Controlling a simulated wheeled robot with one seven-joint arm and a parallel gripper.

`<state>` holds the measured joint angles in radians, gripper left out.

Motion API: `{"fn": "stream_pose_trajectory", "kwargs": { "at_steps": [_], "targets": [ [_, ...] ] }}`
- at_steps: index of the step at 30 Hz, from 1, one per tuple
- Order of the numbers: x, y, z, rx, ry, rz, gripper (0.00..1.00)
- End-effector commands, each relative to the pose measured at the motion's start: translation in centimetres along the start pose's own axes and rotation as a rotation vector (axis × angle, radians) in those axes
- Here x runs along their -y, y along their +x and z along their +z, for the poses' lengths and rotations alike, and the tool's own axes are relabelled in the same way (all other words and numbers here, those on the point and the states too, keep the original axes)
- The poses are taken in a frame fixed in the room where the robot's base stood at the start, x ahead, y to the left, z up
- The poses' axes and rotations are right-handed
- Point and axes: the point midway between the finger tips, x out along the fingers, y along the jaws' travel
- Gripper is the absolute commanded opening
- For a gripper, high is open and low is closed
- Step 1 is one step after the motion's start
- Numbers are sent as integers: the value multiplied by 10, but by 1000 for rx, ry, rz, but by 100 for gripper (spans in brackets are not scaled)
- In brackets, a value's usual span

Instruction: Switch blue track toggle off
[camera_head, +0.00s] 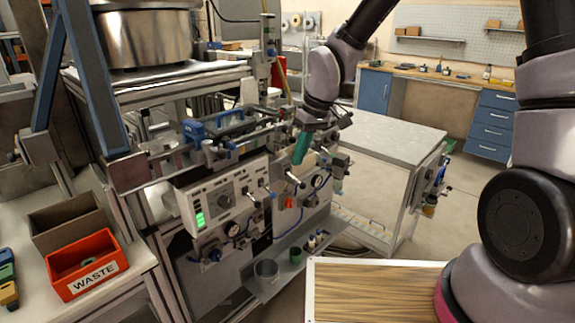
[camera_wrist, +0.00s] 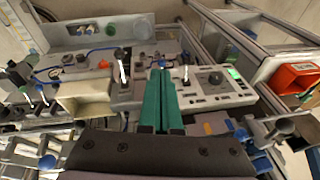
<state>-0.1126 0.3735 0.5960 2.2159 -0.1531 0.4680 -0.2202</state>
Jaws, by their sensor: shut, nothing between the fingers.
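A grey control panel (camera_head: 215,203) with a green display and a dial is on the machine front; it also shows in the wrist view (camera_wrist: 205,92). Toggle levers with pale stems and dark knobs stand near it: one (camera_head: 267,190) at the panel's right end, another (camera_head: 296,180) farther right. In the wrist view one toggle (camera_wrist: 185,75) is right of my fingers and one (camera_wrist: 121,66) is left. I cannot tell which belongs to the blue track. My gripper (camera_head: 298,162), with teal fingers, is shut and empty, pointing down above the right lever; the fingertips (camera_wrist: 161,70) lie between the two toggles.
A red waste bin (camera_head: 85,265) stands at the lower left. A red knob (camera_head: 289,202) and gauges sit below the levers. Rails and a blue fixture (camera_head: 194,131) run along the machine top. A grey-topped table (camera_head: 395,137) stands at right.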

Motion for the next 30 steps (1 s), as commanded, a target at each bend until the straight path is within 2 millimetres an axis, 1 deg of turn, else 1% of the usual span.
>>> {"fn": "stream_pose_trajectory", "kwargs": {
  "at_steps": [1, 3, 7, 12, 20, 23, 26, 29, 30],
  "targets": [
    [-3, -8, 6, -2, 4, 3, 0],
    [-4, -16, 13, -1, 2, 2, 0],
    [-4, -25, 20, -1, 1, 1, 0],
    [-4, -29, 25, 1, 1, -1, 0],
    [-4, -29, 25, 1, 0, -1, 0],
    [-7, -33, 26, -1, 8, 8, 0],
    [-18, -48, 30, -12, 49, 47, 0],
    [-38, -78, 40, -36, 138, 115, 0],
    [-47, -94, 46, -51, 186, 146, 0]
  ]
}}
